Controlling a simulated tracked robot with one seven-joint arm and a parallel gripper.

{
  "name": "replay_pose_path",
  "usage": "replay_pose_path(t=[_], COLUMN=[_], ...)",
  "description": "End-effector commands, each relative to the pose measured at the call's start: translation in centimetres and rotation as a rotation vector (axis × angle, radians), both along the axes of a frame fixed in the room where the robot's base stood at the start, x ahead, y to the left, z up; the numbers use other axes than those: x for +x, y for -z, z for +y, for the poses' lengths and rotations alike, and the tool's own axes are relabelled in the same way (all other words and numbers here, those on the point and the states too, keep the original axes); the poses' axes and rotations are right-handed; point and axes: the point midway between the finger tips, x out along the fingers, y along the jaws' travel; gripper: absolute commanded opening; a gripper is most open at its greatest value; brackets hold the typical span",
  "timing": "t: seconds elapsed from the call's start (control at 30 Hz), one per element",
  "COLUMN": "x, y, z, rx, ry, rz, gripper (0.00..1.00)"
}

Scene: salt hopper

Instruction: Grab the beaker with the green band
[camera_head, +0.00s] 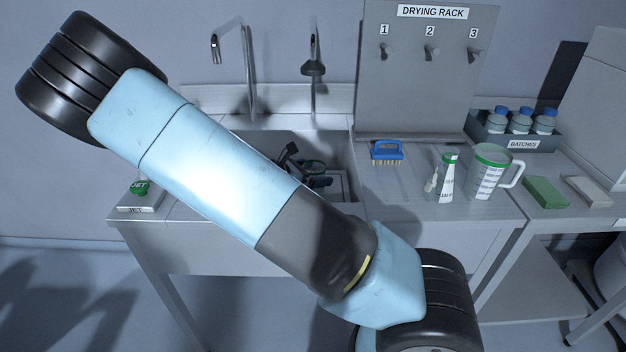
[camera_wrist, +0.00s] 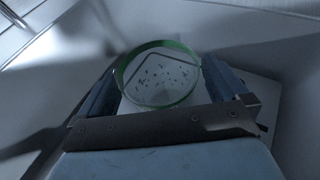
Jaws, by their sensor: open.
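A round clear beaker with a green band (camera_wrist: 158,75) around its rim shows in the wrist view, with small dark marks seen through its mouth. My gripper (camera_wrist: 160,88) is open, with one finger on each side of the beaker. Whether the fingers touch the glass is hard to tell.
A green-rimmed jug (camera_head: 488,178) and a green-banded flask (camera_head: 447,180) stand on the right counter near a blue brush (camera_head: 387,151). The drying rack (camera_head: 425,90) stands behind. A batches box (camera_head: 520,140) holds blue-capped bottles. Taps (camera_head: 313,65) rise over the sink.

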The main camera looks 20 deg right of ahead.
Motion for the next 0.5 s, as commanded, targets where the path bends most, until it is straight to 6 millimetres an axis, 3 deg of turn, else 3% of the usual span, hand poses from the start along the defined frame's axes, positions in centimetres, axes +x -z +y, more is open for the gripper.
replay_pose_path(t=[0.23, 0.5], x=[0.06, 0.06], y=[0.08, 0.07], z=[-0.13, -0.10], rx=[0.001, 0.001], ry=[-0.001, -0.001], rz=[0.000, 0.000], gripper=[1.00, 0.75])
